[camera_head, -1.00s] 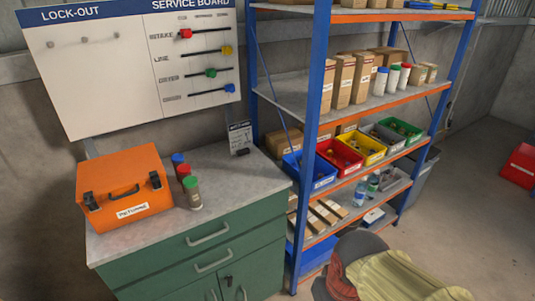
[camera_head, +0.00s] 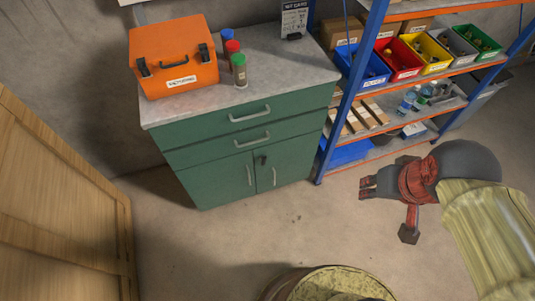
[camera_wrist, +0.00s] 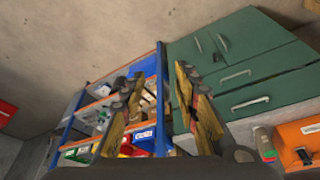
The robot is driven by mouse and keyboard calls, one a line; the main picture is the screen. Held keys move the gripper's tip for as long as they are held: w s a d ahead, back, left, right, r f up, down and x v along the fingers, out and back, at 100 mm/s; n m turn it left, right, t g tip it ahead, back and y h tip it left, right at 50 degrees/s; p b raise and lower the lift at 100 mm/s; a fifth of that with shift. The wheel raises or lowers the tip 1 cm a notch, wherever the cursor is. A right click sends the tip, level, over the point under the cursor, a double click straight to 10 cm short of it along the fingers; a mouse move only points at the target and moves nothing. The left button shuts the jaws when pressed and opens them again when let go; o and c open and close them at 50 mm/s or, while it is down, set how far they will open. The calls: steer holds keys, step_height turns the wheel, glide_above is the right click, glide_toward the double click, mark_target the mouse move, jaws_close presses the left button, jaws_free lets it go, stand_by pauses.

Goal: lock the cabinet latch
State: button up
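The green cabinet (camera_head: 225,172) has two drawers above two doors. A small dark latch (camera_head: 262,158) sits near the top of the seam between the doors; I cannot tell its exact position. The cabinet also shows tilted in the wrist view (camera_wrist: 262,58), with the latch small near the door handles (camera_wrist: 217,57). My gripper (camera_head: 387,210) is to the right of the cabinet, in front of the shelf and apart from both. In the wrist view my gripper (camera_wrist: 155,78) has its fingers spread with nothing between them.
An orange case (camera_head: 177,62) and several capped bottles (camera_head: 238,72) stand on the cabinet top. A shelf with coloured bins (camera_head: 400,58) stands on the right. A wooden crate (camera_head: 60,210) is at left and a round drum (camera_head: 330,284) at the bottom. Floor before the cabinet is clear.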

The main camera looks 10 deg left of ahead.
steer(key=w+a+f+g, duration=0.1)
steer(key=f, duration=0.3)
steer(key=w+a+f+n+g, duration=0.1)
steer(key=f+g, duration=0.1)
steer(key=f, duration=0.3)
steer(key=w+a+f+g+b, duration=0.1)
steer(key=a+f, duration=0.1)
steer(key=f, duration=0.2)
steer(key=shift+f, duration=0.3)
steer(key=n+t+y+b, duration=0.3)
steer(key=t+y, duration=0.6)
steer(key=t, duration=0.6)
glide_toward(264, 161)
steer(key=w, duration=0.1)
steer(key=x, duration=0.2)
steer(key=b+x, duration=0.1)
steer(key=x, duration=0.2)
steer(key=b+x, duration=0.1)
steer(key=x, duration=0.1)
steer(key=shift+w+a+f, duration=0.2)
steer(key=shift+a+f, duration=0.1)
steer(key=c, duration=0.8)
